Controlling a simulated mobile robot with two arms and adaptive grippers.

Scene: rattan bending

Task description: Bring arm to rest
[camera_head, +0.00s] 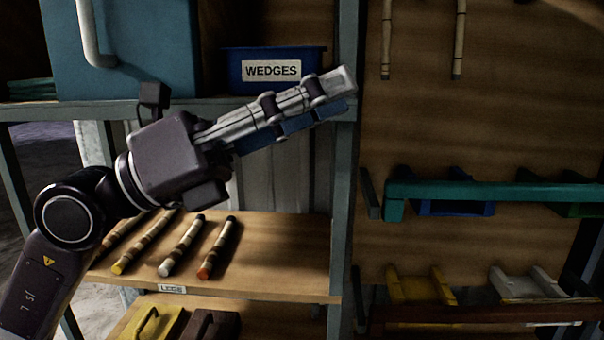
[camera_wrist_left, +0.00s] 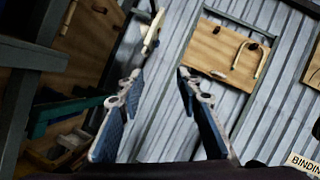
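My left arm (camera_head: 68,218) comes in from the left in the head view, bent at the joint and raised in front of the shelving. Its gripper (camera_head: 338,88) points to the right and slightly up, seen from the side so the fingers overlap. In the left wrist view the two blue-padded fingers (camera_wrist_left: 157,76) stand well apart with nothing between them. The left gripper is open and empty. My right gripper is in neither view.
A blue WEDGES bin (camera_head: 315,66) and a large teal box (camera_head: 125,55) stand on the upper shelf behind the arm. Several rattan legs (camera_head: 218,247) lie on the lower shelf. A teal rail (camera_head: 490,192) is at right. A wooden panel (camera_wrist_left: 228,50) hangs on the corrugated wall.

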